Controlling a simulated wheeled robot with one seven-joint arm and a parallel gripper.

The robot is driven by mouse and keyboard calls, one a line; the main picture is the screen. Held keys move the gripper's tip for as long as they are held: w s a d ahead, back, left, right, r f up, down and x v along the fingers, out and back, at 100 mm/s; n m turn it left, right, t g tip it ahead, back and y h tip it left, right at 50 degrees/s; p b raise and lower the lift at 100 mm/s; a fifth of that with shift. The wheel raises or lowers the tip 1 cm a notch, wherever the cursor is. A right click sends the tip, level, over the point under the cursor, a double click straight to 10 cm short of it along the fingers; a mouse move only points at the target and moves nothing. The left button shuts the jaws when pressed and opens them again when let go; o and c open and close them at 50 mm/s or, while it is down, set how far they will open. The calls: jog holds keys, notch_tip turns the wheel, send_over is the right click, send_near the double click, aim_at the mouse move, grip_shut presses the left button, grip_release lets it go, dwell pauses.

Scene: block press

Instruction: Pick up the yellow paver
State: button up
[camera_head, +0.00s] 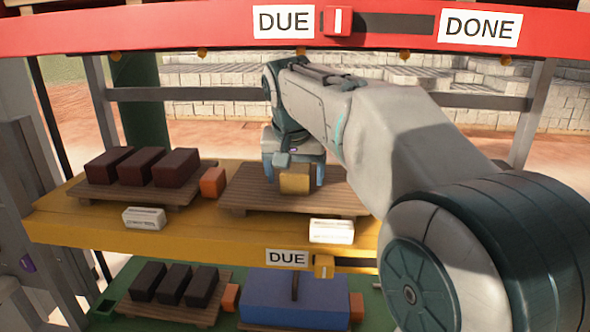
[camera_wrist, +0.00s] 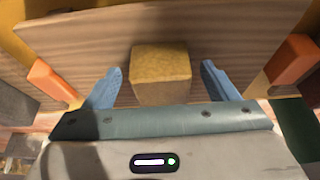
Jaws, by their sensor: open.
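The yellow paver (camera_head: 295,181) sits on the right wooden pallet (camera_head: 243,199) of the yellow middle shelf. In the wrist view the yellow paver (camera_wrist: 161,74) lies between the two blue fingers, with a gap on each side. My gripper (camera_head: 293,178) is open and points down over it. It also shows in the wrist view (camera_wrist: 160,80). I see no finger touching the paver.
Dark red pavers (camera_head: 138,168) stand on the left pallet, with an orange block (camera_head: 213,182) beside it. A white label block (camera_head: 332,231) is at the shelf's front edge. A red beam (camera_head: 200,32) crosses above. Below are dark pavers (camera_head: 175,283) and a blue block (camera_head: 293,300).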

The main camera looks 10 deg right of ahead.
aim_at(297, 164)
jog(key=w, duration=0.1)
jog(key=w+d+p, duration=0.1)
jog(key=w, duration=0.2)
jog(key=shift+w+d, duration=0.25)
jog(key=shift+w+f, duration=0.2)
jog(key=shift+f, duration=0.4)
jog(key=shift+f, duration=0.25)
jog(key=c, duration=1.5)
jog(key=shift+r, duration=0.1)
jog(key=shift+c, duration=1)
jog(key=shift+r, duration=0.1)
